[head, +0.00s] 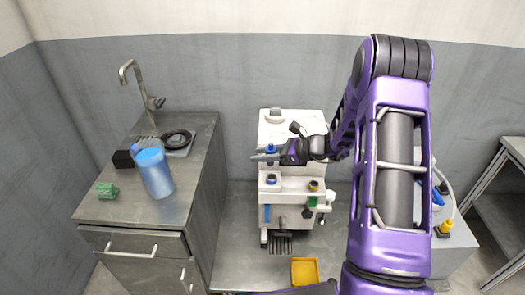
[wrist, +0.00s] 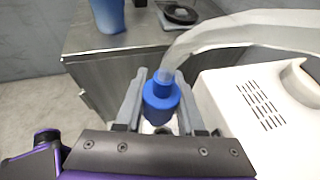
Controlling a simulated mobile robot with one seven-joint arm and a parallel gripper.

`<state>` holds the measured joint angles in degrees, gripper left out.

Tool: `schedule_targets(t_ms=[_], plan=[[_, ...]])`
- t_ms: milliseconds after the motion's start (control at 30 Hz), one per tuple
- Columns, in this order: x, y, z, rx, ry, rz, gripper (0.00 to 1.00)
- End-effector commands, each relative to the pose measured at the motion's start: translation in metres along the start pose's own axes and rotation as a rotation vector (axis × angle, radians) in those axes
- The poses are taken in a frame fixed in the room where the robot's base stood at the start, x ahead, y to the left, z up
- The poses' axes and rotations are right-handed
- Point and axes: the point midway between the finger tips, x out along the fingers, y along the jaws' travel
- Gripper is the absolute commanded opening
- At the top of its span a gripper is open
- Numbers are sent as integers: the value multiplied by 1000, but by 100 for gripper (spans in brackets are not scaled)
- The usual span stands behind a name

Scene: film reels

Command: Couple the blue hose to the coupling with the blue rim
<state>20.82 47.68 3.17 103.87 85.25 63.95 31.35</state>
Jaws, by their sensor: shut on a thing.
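My gripper (head: 268,155) is shut on the blue end of the blue hose (head: 270,148), in front of the white machine. In the wrist view the blue hose end (wrist: 160,97) sits between the two fingers (wrist: 160,103), and its translucent tube curves up and to the right. The coupling with the blue rim (head: 271,180) is on a white ledge of the machine, below the held hose end in the head view, with a visible gap. In the wrist view the area under the hose end is mostly hidden by the hose end and gripper.
The white machine (head: 291,125) also bears a yellow-rimmed coupling (head: 313,186). A yellow hose end (head: 446,226) lies at the right. A blue pitcher (head: 155,175) and a green object (head: 107,190) stand on the left counter (head: 130,208). A yellow tray (head: 304,270) sits in front.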

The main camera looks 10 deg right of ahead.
Motion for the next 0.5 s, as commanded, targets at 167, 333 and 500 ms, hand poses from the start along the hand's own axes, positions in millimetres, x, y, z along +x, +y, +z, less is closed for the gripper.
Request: schedule_targets(t_ms=[167,333,500], plan=[[4,-6,-5,-64,0,156,0],[5,-8,-12,-98,-1,236,0],[6,-8,-17,-108,-1,259,0]])
